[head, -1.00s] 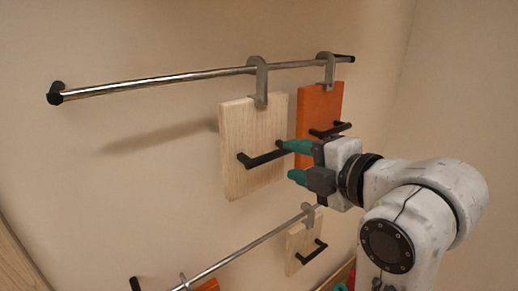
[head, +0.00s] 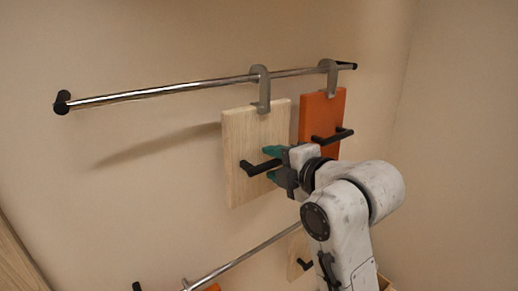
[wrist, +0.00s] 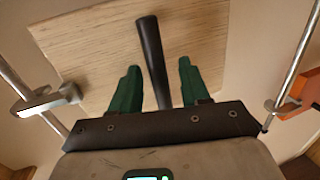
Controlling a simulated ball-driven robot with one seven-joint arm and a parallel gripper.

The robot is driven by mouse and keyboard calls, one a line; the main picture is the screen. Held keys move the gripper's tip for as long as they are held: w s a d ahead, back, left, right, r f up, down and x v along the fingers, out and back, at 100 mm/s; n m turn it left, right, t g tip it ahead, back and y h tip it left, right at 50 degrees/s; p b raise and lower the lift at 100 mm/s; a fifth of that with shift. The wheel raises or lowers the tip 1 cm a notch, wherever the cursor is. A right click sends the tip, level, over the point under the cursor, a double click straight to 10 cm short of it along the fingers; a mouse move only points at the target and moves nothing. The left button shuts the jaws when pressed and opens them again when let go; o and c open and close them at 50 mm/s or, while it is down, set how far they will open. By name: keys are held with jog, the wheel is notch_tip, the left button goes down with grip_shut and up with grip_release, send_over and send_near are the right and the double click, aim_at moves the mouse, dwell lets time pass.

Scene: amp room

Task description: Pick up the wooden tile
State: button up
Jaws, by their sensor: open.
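The wooden tile (head: 250,130) is pale wood and hangs by a grey hook (head: 261,90) from the upper metal rail, near the wall. A black bar handle (head: 255,167) crosses its face. My gripper (head: 270,165), with green fingertips, is at the tile's right side, by the handle's right end. In the wrist view the tile (wrist: 85,50) fills the upper middle. There the handle (wrist: 151,60) runs between the two open fingers (wrist: 157,85), with a gap showing on both sides. The handle's right end is hidden in the head view.
An orange tile (head: 322,110) with a black handle hangs close on the right on the same rail (head: 160,90). A lower rail (head: 245,255) holds a small wooden tile (head: 298,245) and an orange piece (head: 210,287). The wall left of the wooden tile is clear.

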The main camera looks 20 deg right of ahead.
jog(key=shift+w, duration=0.15)
jog(key=shift+f, duration=0.1)
grip_shut()
dwell(0.4)
